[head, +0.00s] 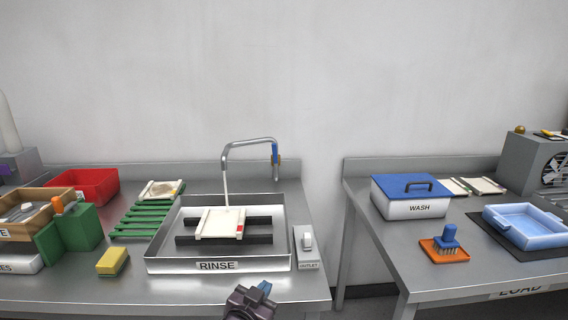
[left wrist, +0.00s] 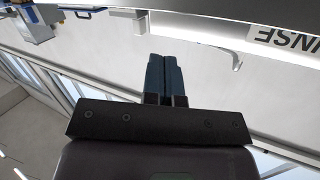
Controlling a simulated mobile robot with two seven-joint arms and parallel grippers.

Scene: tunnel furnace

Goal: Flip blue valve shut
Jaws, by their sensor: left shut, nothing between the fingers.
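The blue valve (head: 275,152) is a small blue lever with an orange-brown part beside it. It sits at the hanging end of the grey bent tap pipe (head: 245,142) above the rinse sink, in the head view. My left gripper (head: 265,287) is at the bottom of the head view, in front of the sink's front edge, well below and apart from the valve. In the left wrist view its two fingers (left wrist: 166,72) are together with nothing between them. The valve cannot be made out in that view. My right gripper is not in view.
The rinse sink (head: 218,266) holds a pale frame on dark bars. An outlet box (head: 307,247) stands to its right. A yellow sponge (head: 112,261) and green rack (head: 140,220) are left. A gap separates this counter from the wash box's table (head: 400,250).

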